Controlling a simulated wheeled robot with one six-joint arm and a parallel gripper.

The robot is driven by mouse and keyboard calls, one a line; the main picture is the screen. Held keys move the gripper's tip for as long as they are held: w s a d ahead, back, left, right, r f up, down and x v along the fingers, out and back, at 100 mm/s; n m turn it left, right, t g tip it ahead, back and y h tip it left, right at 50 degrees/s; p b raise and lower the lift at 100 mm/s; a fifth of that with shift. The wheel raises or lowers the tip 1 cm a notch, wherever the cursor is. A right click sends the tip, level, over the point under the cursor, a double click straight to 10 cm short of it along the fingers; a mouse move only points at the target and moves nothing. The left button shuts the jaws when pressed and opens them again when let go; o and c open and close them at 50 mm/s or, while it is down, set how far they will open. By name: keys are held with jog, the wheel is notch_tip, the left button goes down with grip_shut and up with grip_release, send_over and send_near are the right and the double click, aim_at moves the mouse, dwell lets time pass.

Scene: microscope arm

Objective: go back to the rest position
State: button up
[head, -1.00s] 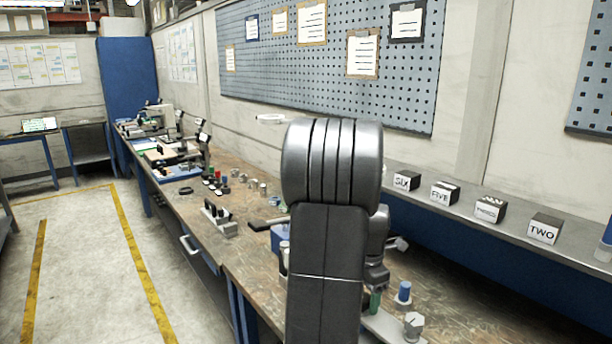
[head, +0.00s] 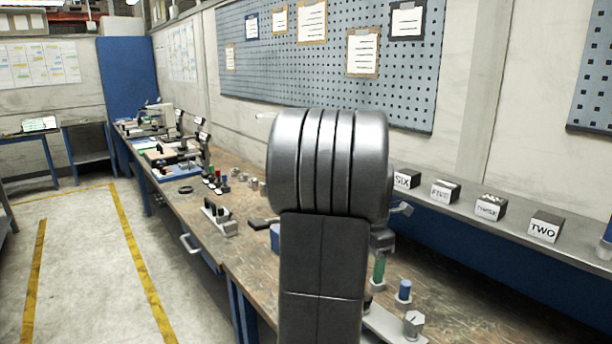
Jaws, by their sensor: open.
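My own arm fills the middle of the head view, with a rounded silver joint above a dark link. My gripper's fingers do not show; they seem to be hidden behind this arm. A small dark part of my arm shows just right of the link, above a green cylinder (head: 379,270). I cannot see whether anything is held.
The workbench (head: 250,251) runs from front right to far left, with several small tools on it. A blue-capped cylinder (head: 404,291) and a grey knob (head: 413,322) stand close right of my arm. Labelled boxes, one reading TWO (head: 545,228), line the shelf. The floor at left (head: 85,270) is clear.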

notch_tip(320, 180, down, 9)
jog(key=shift+r, duration=0.15)
jog(key=shift+f+m, duration=0.25)
jog(key=shift+m, duration=0.05)
jog(key=m, duration=0.5)
jog(key=shift+s, duration=0.15)
jog(key=m, duration=0.5)
jog(key=shift+s+m, duration=0.1)
jog(key=shift+m, duration=0.2)
jog(key=m, duration=0.5)
jog(key=shift+a, duration=0.1)
jog(key=m, duration=0.5)
jog(key=shift+s+a+m, duration=0.1)
jog(key=shift+m, duration=0.3)
jog(key=shift+s+r, duration=0.1)
